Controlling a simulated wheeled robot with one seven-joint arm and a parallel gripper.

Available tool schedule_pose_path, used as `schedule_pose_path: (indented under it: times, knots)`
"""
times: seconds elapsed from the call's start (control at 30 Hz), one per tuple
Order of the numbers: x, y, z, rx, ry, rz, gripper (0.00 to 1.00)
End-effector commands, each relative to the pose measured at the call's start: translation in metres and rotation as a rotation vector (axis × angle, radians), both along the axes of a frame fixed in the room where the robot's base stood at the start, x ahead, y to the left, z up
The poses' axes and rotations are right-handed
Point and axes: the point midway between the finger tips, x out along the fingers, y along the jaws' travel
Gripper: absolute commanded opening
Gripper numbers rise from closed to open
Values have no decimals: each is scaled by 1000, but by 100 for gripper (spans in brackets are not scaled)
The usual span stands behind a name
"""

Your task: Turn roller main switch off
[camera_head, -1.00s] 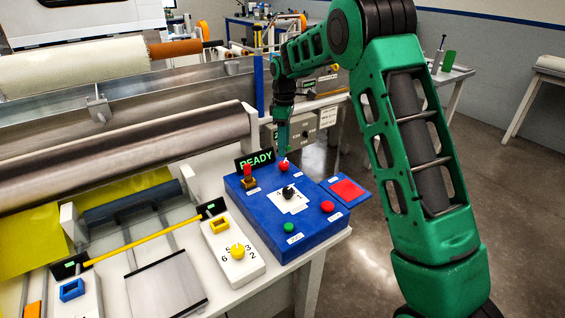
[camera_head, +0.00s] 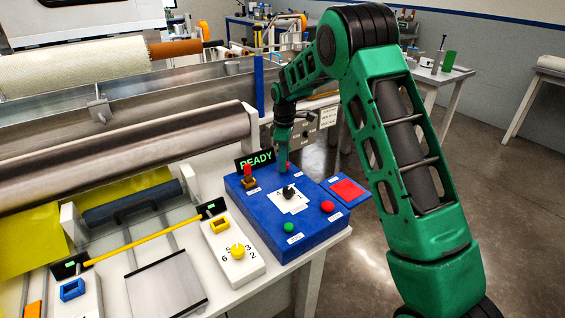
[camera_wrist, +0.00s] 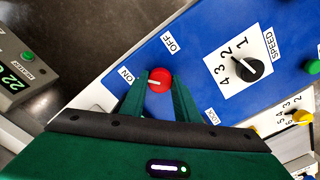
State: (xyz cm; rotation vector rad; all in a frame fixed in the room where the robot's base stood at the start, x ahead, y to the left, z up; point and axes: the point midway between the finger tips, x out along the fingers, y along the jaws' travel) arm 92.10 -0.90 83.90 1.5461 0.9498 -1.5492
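The roller main switch is a red round knob (camera_wrist: 159,80) with a white pointer mark, on a blue control panel (camera_wrist: 205,50). The mark points left, toward the ON label (camera_wrist: 126,76); the OFF label (camera_wrist: 170,44) is above the knob. In the wrist view my gripper (camera_wrist: 159,85) has one green finger on each side of the knob, with a narrow gap apparent; contact is not clear. In the head view my gripper (camera_head: 283,160) is at the panel's back edge and hides most of the knob.
On the same panel are a black speed knob (camera_head: 288,193), a green button (camera_head: 289,227) and a red button (camera_head: 327,207). A red and yellow switch (camera_head: 248,177) stands to the left. Behind it a sign (camera_head: 255,161) reads READY. A white panel with a yellow knob (camera_head: 238,251) is nearer.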

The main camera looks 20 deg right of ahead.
Motion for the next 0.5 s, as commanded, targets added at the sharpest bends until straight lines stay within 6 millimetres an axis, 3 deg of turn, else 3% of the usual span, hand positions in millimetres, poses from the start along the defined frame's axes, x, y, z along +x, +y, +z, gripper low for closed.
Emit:
schedule_pose_path:
  times: [0.5]
  knots:
    - [1,0,1,2,-3,-93,6]
